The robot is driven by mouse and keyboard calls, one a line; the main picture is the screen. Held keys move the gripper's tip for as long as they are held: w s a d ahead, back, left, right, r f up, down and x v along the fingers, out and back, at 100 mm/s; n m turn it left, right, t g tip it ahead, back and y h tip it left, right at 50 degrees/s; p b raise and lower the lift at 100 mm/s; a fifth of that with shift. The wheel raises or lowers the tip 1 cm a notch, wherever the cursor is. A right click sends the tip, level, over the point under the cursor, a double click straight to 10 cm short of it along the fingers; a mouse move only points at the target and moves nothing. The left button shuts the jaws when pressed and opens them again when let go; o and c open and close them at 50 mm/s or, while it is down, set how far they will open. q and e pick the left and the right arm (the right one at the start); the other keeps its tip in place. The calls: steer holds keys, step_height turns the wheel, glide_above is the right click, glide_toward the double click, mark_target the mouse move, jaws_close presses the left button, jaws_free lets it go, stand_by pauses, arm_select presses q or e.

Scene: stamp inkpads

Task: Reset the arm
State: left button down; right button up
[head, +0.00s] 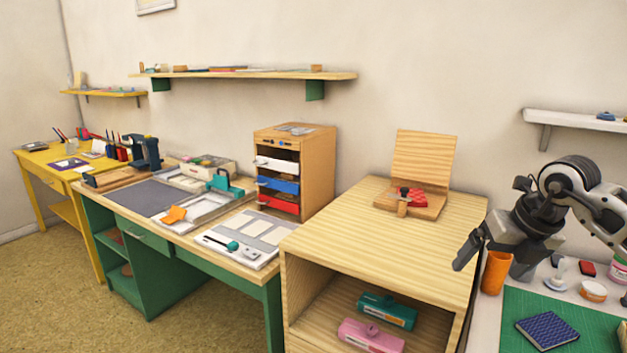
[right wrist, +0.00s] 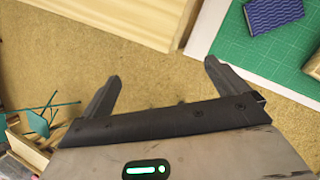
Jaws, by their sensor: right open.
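My right arm comes in from the right edge of the head view. Its dark gripper (head: 492,258) hangs over the gap between the wooden cabinet and the white table at the right. The jaws are apart with nothing between them. In the right wrist view the two black fingers of the right gripper (right wrist: 160,82) are spread wide, with only the tan floor (right wrist: 165,65) seen between them. My left gripper is in neither view.
The wooden cabinet (head: 385,245) bears a wooden stand with a red item (head: 416,196). On the white table are an orange cup (head: 496,272), a green mat (head: 520,310) and a blue patterned pad (head: 547,329). A green desk (head: 160,255) stands left.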

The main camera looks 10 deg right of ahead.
steer(key=s+a+f+m+t+y, duration=0.25)
steer(key=a+y, duration=0.25)
steer(key=a, duration=0.4)
steer(key=s+a+f+m+t+y, duration=0.1)
steer(key=s+a+m+t+y, duration=0.3)
steer(key=a, duration=0.6)
steer(key=a+f+m+y, duration=0.2)
steer(key=a+y, duration=0.4)
steer(key=a, duration=0.3)
steer(key=s+d+f+m+h, duration=0.2)
steer(key=s+f+m+h, duration=0.4)
steer(key=f+m, duration=0.5)
steer(key=s+d+f+m+h, duration=0.2)
steer(key=s+f+m+h, duration=0.5)
steer(key=f+m, duration=0.4)
steer(key=shift+s+d+f+m, duration=0.2)
steer(key=shift+s+d+m, duration=0.2)
steer(key=shift+s, duration=0.35)
steer(key=shift+g, duration=0.25)
